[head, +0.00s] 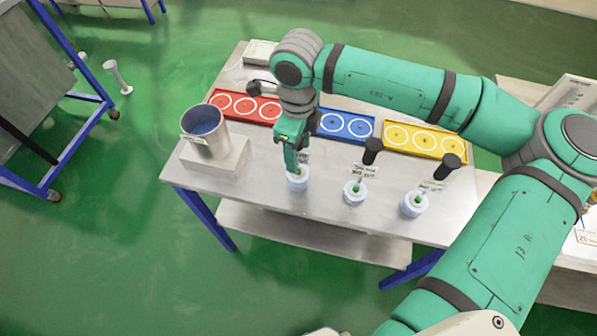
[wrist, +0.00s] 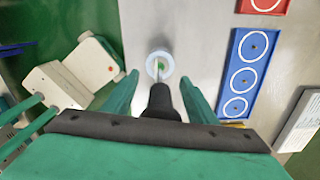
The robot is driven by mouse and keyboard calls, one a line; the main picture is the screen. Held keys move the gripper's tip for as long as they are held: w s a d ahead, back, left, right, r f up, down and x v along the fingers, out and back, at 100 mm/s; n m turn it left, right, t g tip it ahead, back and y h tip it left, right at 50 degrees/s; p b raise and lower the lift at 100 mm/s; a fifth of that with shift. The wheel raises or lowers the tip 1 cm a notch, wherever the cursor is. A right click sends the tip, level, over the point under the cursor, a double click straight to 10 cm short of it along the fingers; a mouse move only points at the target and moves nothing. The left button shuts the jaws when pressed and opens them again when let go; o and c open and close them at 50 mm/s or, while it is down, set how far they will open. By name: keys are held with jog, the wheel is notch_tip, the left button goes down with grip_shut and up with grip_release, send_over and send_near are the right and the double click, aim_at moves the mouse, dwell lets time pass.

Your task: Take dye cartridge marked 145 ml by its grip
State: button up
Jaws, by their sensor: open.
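Three dye cartridges stand in a row near the table's front: a left one (head: 297,181), a middle one (head: 355,192) and a right one (head: 414,205). Each has a pale blue round base with a green centre and a small label. The label print is too small to read surely, so I cannot tell which says 145 ml. My gripper (head: 291,160) is open and pointing down at the left cartridge, hiding its grip in the head view. In the wrist view, the black grip (wrist: 160,103) stands between the open fingers (wrist: 158,78), with the base (wrist: 160,64) beyond.
Red (head: 245,106), blue (head: 345,126) and yellow (head: 425,141) trays with white rings line the table's back. A grey cup (head: 207,143) stands on a block at the left. The black grips of the middle (head: 372,146) and right (head: 452,161) cartridges stick up nearby.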

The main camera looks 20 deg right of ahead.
jog(key=shift+f, duration=0.3)
jog(key=c, duration=1.2)
jog(key=shift+c, duration=0.2)
jog(key=shift+r, duration=0.15)
jog(key=shift+r, duration=0.9)
jog(key=s+a+r, duration=0.3)
jog(key=s+r, duration=0.8)
jog(key=s, duration=0.2)
jog(key=shift+s, duration=0.4)
jog(key=shift+w+r, duration=0.1)
